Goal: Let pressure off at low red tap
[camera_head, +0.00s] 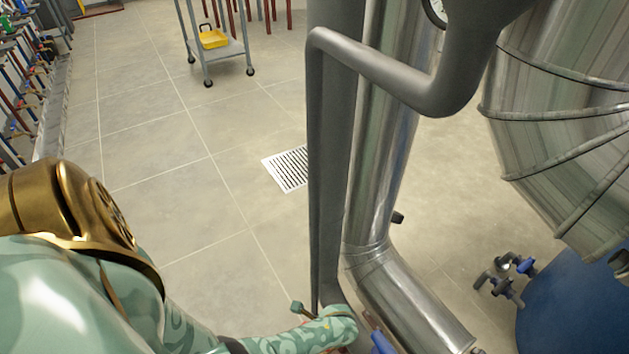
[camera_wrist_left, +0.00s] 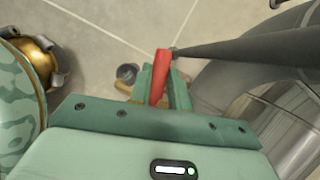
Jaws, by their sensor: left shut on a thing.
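The low red tap shows in the left wrist view as a red handle (camera_wrist_left: 161,70), beside a thin dark pipe. My left gripper (camera_wrist_left: 162,88) is shut on this handle, with a green finger on each side of it. The handle's upper end sticks out past the fingers. In the head view my left arm reaches down to the foot of the grey pipe, and its wrist hides most of the tap there. My right gripper is in neither view.
A tall grey pipe (camera_head: 331,180) and a shiny clad pipe (camera_head: 381,170) stand close to my left arm. A blue handle (camera_head: 381,342) is just right of the wrist. Blue-handled valves (camera_head: 508,276) sit at right. Open tiled floor with a drain grate (camera_head: 287,168) and a cart (camera_head: 222,50) lies beyond.

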